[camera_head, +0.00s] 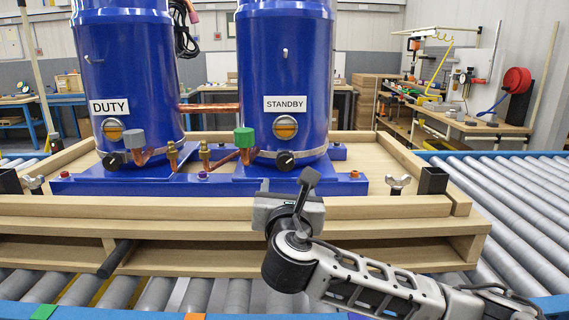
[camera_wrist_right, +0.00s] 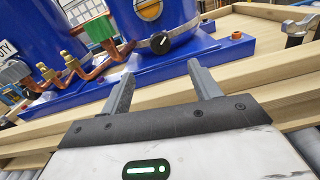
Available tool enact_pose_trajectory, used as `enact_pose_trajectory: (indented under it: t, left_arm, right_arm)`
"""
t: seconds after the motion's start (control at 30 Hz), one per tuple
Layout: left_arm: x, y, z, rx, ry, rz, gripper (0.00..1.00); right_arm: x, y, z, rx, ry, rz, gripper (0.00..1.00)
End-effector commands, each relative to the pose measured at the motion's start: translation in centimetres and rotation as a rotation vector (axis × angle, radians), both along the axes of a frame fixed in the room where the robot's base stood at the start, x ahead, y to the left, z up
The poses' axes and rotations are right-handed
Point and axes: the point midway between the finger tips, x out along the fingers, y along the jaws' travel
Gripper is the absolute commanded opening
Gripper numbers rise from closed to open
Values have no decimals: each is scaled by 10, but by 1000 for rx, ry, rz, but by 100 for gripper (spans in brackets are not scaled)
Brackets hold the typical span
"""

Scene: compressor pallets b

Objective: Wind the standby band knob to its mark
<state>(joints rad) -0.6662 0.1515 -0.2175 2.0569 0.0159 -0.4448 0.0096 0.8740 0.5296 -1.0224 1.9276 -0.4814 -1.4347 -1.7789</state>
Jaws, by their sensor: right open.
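The standby band knob (camera_head: 285,161) is a small round black knob with a white pointer line, low on the front of the blue STANDBY tank (camera_head: 285,65). In the right wrist view the knob (camera_wrist_right: 160,43) shows beyond the fingertips, roughly centred between them, its white line slanting to the upper right. I cannot make out its mark. My right gripper (camera_head: 307,180) is in front of and below the knob, apart from it. In the right wrist view its two fingers (camera_wrist_right: 161,74) are spread with nothing between them. My left gripper is not in view.
The blue DUTY tank (camera_head: 127,65) with a similar knob (camera_head: 112,161) stands to the left. A green cap (camera_head: 244,138) and copper pipes are close left of the standby knob. Wing nuts (camera_head: 398,185) and a black post (camera_head: 433,181) stand on the wooden pallet (camera_head: 360,207). Rollers surround it.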

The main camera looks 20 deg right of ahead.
Motion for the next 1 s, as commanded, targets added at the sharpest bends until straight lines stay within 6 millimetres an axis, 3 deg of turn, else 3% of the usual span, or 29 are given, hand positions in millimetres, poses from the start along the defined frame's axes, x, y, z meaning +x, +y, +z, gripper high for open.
enact_pose_trajectory:
  t: [0.4, 0.6, 0.8, 1.0]
  left_arm:
    - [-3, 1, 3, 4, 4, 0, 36]
    - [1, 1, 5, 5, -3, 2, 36]
    - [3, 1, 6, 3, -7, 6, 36]
    - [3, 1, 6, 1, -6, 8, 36]
  right_arm:
    - [87, -25, 2, 5, -1, -2, 62]
    - [118, -34, 1, 6, 0, -1, 62]
    - [133, -38, 0, 6, 0, 1, 62]
    - [136, -39, 1, 7, 0, 2, 62]
